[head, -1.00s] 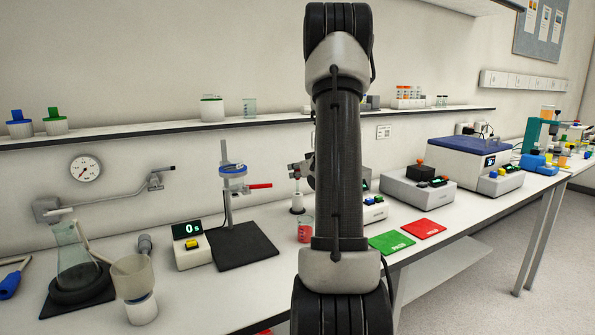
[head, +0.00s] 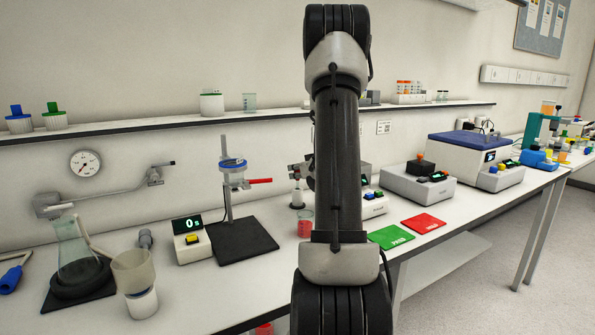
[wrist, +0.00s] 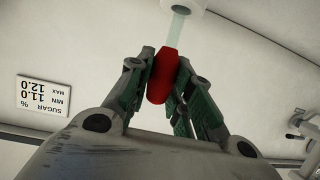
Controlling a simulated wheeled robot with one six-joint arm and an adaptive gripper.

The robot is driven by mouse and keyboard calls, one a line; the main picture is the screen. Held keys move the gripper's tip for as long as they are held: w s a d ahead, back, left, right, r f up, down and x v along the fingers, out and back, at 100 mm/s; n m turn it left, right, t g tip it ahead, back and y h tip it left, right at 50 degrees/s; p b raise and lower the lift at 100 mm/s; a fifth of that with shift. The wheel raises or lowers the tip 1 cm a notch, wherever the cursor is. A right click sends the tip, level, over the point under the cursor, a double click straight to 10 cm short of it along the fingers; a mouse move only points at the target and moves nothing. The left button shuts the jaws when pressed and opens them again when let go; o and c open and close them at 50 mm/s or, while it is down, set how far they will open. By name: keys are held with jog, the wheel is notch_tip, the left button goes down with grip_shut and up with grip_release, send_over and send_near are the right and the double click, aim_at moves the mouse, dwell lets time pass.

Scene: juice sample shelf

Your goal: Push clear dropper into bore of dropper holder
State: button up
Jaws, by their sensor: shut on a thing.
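My gripper (wrist: 165,85) is shut on the red bulb of the clear dropper in the wrist view. The dropper's clear tube (wrist: 176,34) runs from the bulb to the white round dropper holder (wrist: 184,5) at the top edge. The tube's tip meets the holder there; I cannot tell how deep it sits in the bore. My arm hides part of the gripper there.
A red-filled beaker (head: 305,228) stands close in front of the holder. A stand on a dark base (head: 236,241) is to the left. Green (head: 390,237) and red (head: 424,223) mats lie to the right. A shelf (head: 260,121) runs above the bench.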

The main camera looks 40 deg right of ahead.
jog(key=shift+f, duration=0.25)
jog(key=o, duration=0.8)
jog(key=v, duration=1.2)
